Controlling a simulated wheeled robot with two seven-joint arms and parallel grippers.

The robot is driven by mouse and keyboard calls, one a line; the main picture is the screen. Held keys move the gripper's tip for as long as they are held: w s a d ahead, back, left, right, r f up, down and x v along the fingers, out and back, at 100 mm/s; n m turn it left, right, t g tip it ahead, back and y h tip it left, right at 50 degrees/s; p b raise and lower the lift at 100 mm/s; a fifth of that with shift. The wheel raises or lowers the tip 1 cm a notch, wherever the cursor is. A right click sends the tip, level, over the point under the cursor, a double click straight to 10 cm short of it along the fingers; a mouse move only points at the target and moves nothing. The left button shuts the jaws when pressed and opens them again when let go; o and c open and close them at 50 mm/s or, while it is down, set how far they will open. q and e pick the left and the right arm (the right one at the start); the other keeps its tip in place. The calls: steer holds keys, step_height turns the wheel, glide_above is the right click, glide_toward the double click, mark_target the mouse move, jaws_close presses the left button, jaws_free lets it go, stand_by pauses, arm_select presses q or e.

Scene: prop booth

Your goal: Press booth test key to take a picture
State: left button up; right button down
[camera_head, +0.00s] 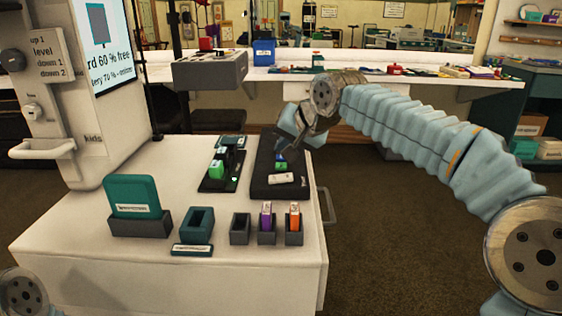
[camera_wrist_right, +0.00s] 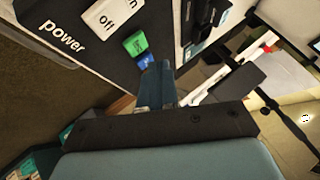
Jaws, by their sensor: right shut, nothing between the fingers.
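A dark panel (camera_head: 262,187) lies on the right part of the white cabinet top. It bears a white on/off switch (camera_head: 281,178), a green key (camera_head: 281,166) and a blue key (camera_head: 281,157). In the right wrist view the switch (camera_wrist_right: 112,18) stands beside the word "power"; the green key (camera_wrist_right: 136,44) and blue key (camera_wrist_right: 146,61) lie beyond it. Which key is the test key cannot be read. My right gripper (camera_head: 284,149) is shut and empty, its tips (camera_wrist_right: 157,70) close to the blue key; contact cannot be told. My left gripper is out of view.
A black tray (camera_head: 216,184) with small blocks lies left of the panel. Teal and grey holders (camera_head: 198,222) stand along the front, some with purple (camera_head: 266,216) and orange (camera_head: 294,216) items. A booth column with screen (camera_head: 105,35) rises at left. A long counter (camera_head: 420,80) runs behind.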

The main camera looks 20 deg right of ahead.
mark_target(284, 166)
step_height(284, 166, up, 4)
steer(key=p, duration=0.3)
stand_by(0.5)
